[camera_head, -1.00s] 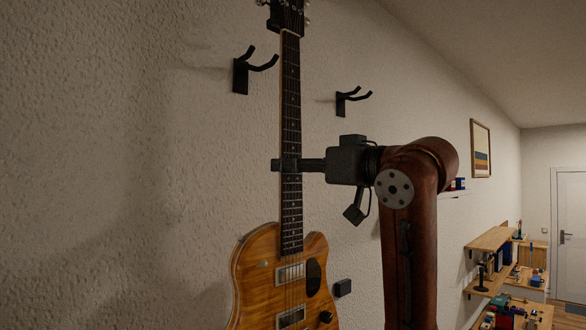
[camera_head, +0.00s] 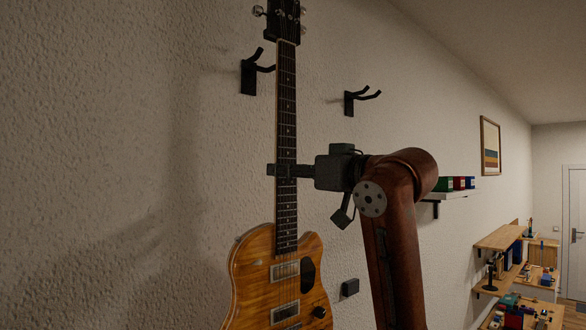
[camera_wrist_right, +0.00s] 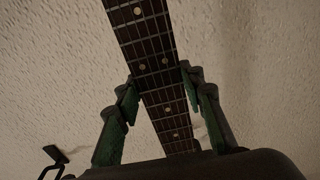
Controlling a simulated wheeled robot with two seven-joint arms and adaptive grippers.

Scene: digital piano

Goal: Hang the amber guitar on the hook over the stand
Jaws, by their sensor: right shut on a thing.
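The amber guitar (camera_head: 255,285) hangs upright in my right gripper (camera_head: 284,170), with its lower end cut off by the frame. The gripper is shut around the middle of the dark neck, and the right wrist view also shows the neck (camera_wrist_right: 150,60) between its fingers (camera_wrist_right: 160,105). The headstock (camera_head: 284,18) is at the top of the head view. A black two-pronged hook (camera_head: 249,77) is on the wall just left of the upper neck, below headstock height; its right prong ends close to the neck in the picture. A second hook (camera_head: 349,104) is to the right. My left gripper is not in view.
A dark wall box (camera_head: 350,288) is right of the guitar body. A shelf (camera_head: 455,194) with small coloured boxes, a framed picture (camera_head: 490,146) and cluttered wooden shelving (camera_head: 500,238) are further right. The wall left of the guitar is bare.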

